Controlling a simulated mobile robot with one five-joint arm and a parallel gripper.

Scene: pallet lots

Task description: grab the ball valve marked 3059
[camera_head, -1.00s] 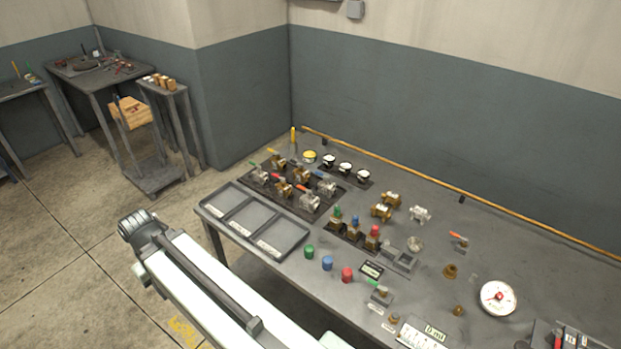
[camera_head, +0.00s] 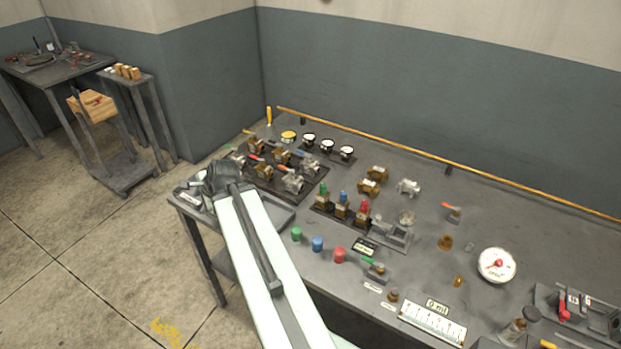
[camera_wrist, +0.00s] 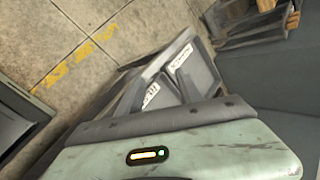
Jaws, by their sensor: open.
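Several ball valves stand in two rows on a dark rack (camera_head: 318,190) at the left part of the bench in the head view. Among them are a brass valve with a red lever (camera_head: 262,170), a steel valve (camera_head: 292,182) at the front right, and a steel valve with a blue lever (camera_head: 308,165). No marking on any valve is legible, so I cannot tell which is 3059. My arm reaches over the bench's left end and hides part of the grey tray (camera_head: 279,219). The wrist view shows the tray (camera_wrist: 205,75) with white labels, and no valves.
Green (camera_head: 296,234), blue (camera_head: 317,243) and red (camera_head: 340,255) caps stand along the front edge. Gauges (camera_head: 347,153) line the back of the rack. A wall borders the back.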

